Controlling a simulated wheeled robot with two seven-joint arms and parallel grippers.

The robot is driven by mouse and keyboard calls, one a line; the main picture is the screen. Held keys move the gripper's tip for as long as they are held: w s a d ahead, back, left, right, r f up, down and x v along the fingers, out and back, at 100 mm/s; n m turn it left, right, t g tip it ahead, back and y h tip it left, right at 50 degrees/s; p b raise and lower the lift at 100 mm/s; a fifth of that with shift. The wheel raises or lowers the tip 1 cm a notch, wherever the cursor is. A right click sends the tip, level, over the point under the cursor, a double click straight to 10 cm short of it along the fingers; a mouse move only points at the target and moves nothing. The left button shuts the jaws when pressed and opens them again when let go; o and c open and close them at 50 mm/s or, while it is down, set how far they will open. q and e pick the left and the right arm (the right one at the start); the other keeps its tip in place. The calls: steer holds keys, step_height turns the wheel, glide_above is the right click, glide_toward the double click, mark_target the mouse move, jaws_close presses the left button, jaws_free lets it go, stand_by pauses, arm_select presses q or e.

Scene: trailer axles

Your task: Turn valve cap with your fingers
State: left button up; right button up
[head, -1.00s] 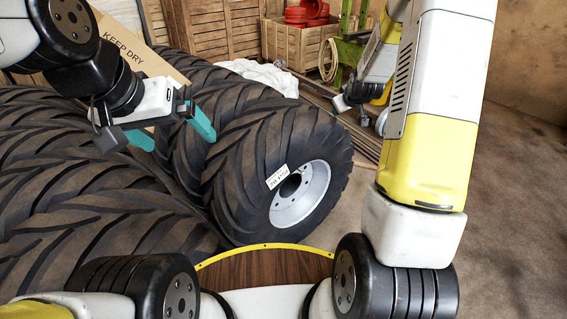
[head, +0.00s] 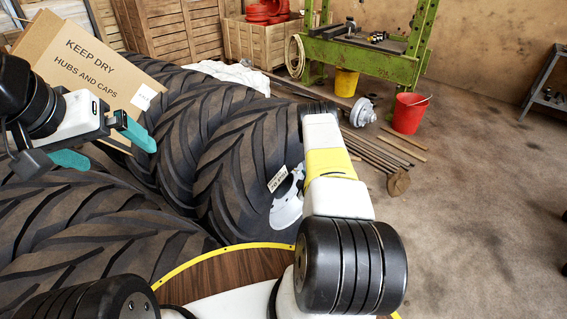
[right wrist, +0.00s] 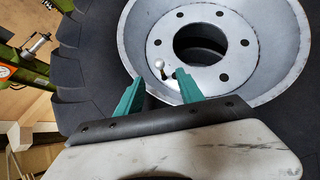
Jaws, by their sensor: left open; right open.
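A large black tyre (head: 238,160) with a pale grey wheel rim (head: 285,207) stands in the middle of the head view. My right arm covers much of the rim. In the right wrist view the rim (right wrist: 268,78) has a ring of holes around a dark centre opening. A small stem with a pale round tip, seemingly the valve cap (right wrist: 159,64), stands at the rim's inner face. My right gripper (right wrist: 161,76) is open, its teal fingers on either side of the stem; contact cannot be told. My left gripper (head: 118,147) is open and empty above the tyres at left.
Several more tyres (head: 90,215) fill the left. A cardboard box (head: 85,65) marked "KEEP DRY HUBS AND CAPS" lies on them. A green bench (head: 365,55), a red bucket (head: 408,112) and wooden crates (head: 180,30) stand behind. The floor at right is mostly clear.

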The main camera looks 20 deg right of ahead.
mark_target(298, 173)
steer(key=x, duration=0.7)
steer(key=shift+w+d, duration=0.1)
steer(key=shift+w, duration=0.1)
steer(key=shift+c, duration=0.5)
jaws_close()
stand_by(1.0)
steer(key=n+t+h, duration=0.1)
steer(key=n+t, duration=0.1)
steer(key=f+n+t+h, duration=0.1)
steer(key=n+t, duration=0.1)
steer(key=shift+s+f+h, duration=0.15)
steer(key=shift+h, duration=0.25)
steer(key=shift+c, duration=1.2)
jaws_free()
